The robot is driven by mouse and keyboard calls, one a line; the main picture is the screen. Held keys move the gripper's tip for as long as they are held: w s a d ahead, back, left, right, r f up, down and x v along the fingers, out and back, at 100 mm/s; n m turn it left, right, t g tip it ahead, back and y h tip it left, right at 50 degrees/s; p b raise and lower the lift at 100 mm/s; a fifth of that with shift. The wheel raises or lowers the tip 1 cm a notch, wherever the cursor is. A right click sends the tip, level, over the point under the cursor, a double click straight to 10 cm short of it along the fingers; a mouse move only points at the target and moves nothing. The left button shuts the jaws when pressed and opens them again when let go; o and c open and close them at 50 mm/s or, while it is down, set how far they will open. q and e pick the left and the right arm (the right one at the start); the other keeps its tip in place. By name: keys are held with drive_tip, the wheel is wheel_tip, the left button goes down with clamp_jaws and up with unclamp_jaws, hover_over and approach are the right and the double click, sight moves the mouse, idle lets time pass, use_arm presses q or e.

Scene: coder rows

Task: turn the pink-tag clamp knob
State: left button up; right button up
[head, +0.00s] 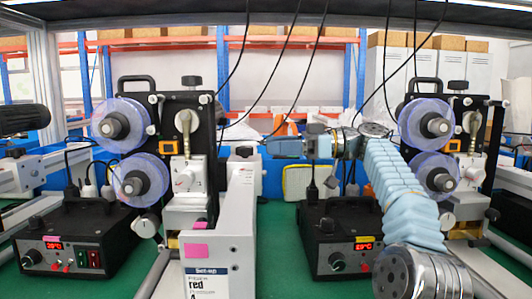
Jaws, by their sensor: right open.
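The left coder machine (205,130) has a black back plate, two clear-rimmed reels and a pale lever-like knob (186,122) on its upper front. A black-and-silver round knob (146,225) sits lower on its left side. Pink tags show at this machine: one (196,251) on the white box in front, and a smaller one (200,226) just above it. I cannot tell which knob is the clamp knob. My right gripper (272,147) is open and empty, pointing left, to the right of the left machine and apart from it. My left gripper is not in view.
A similar coder machine (490,130) stands at the right, partly behind my right arm. Black control boxes (85,240) (325,235) with red displays stand on the green bench (280,270). Black cables hang overhead.

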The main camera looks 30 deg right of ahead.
sight(251, 149)
drive_tip(key=s+a+m+t+h+b, duration=0.2)
drive_tip(key=s+m+t+h+b, duration=0.4)
drive_tip(key=s+m+t+h, duration=0.3)
drive_tip(key=shift+n+g, duration=0.6)
drive_tip(key=shift+n, duration=0.1)
drive_tip(key=p+x, duration=0.1)
drive_tip(key=x, duration=0.3)
drive_tip(key=p+x, duration=0.1)
drive_tip(key=x, duration=0.3)
drive_tip(key=p+x, duration=0.1)
drive_tip(key=x, duration=0.3)
drive_tip(key=shift+w+f+p, duration=0.2)
drive_tip(key=shift+f+p, duration=0.1)
drive_tip(key=shift+f, duration=0.1)
